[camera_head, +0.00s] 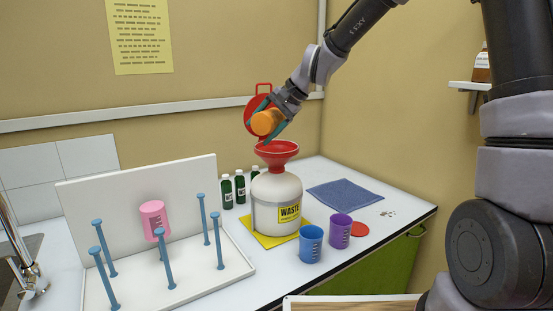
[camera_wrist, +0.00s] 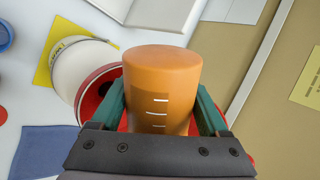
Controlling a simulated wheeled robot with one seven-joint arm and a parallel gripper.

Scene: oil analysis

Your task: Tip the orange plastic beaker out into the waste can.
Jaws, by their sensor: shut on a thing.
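The orange plastic beaker (camera_head: 266,122) is in my gripper (camera_head: 268,124), above the waste can. In the wrist view the orange beaker (camera_wrist: 160,85) fills the middle, with white graduation marks facing the camera and its closed base toward the top. The green fingers of my gripper (camera_wrist: 162,110) are shut on its two sides. The waste can (camera_head: 275,200) is a white jug with a yellow label and a red funnel (camera_head: 277,152) on top. The funnel's lid (camera_head: 259,101) stands open behind the beaker. The beaker is tilted; its inside is hidden, and I see no liquid falling.
A blue beaker (camera_head: 311,243) and a purple beaker (camera_head: 340,231) stand right of the can. A drying rack (camera_head: 215,270) with a pink beaker (camera_head: 154,221) stands left. Dark bottles (camera_head: 240,188) stand behind. A blue cloth (camera_head: 345,195) lies right.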

